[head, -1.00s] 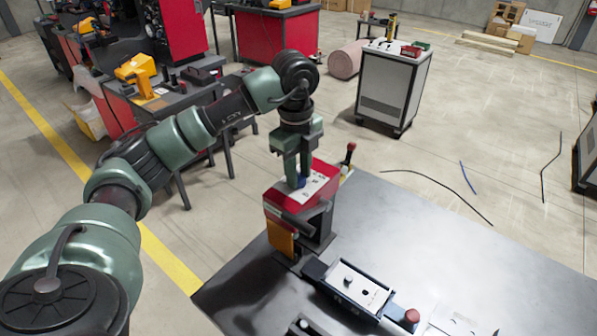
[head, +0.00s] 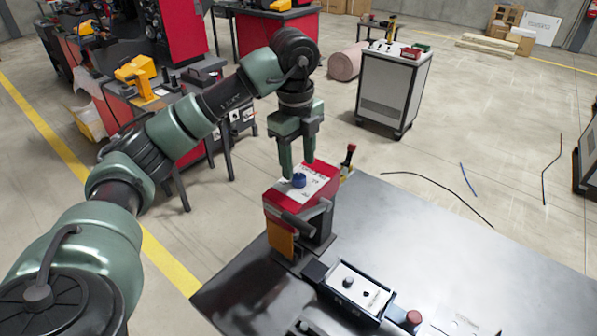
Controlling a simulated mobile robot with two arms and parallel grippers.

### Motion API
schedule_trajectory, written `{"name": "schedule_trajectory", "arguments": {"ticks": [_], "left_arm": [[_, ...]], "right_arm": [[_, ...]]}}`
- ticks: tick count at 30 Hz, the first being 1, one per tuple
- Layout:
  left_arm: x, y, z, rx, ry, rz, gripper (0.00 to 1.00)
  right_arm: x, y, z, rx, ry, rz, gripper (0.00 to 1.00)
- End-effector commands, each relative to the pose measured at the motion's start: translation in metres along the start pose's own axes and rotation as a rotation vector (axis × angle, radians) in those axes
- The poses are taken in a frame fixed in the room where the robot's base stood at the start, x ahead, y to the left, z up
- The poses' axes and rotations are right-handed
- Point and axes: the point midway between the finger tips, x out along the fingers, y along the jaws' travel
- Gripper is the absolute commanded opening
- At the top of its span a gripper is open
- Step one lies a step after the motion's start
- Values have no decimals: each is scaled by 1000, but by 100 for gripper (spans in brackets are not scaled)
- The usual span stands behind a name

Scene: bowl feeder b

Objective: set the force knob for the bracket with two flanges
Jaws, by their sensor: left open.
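The plate's markings are too small to read. I cannot pick out a bracket with two flanges for certain. My right gripper is not in view.
A control box (head: 355,288) with a dark knob and a red button (head: 413,318) lies in front of the machine. A black lever with a red part (head: 348,158) stands behind it. The dark table (head: 430,230) is clear to the right.

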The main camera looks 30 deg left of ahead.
Motion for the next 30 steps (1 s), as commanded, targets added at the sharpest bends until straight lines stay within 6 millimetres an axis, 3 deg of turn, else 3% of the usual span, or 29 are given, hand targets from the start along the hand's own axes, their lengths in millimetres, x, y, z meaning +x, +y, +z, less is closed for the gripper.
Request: {"name": "schedule_trajectory", "arguments": {"ticks": [4,9,30], "left_arm": [[-28,-1,1,-1,-3,-4,51],[-43,0,1,-2,-2,-1,51],[-45,0,0,-1,-1,1,51]], "right_arm": [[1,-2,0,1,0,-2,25],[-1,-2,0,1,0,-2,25],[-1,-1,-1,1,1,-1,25]]}}
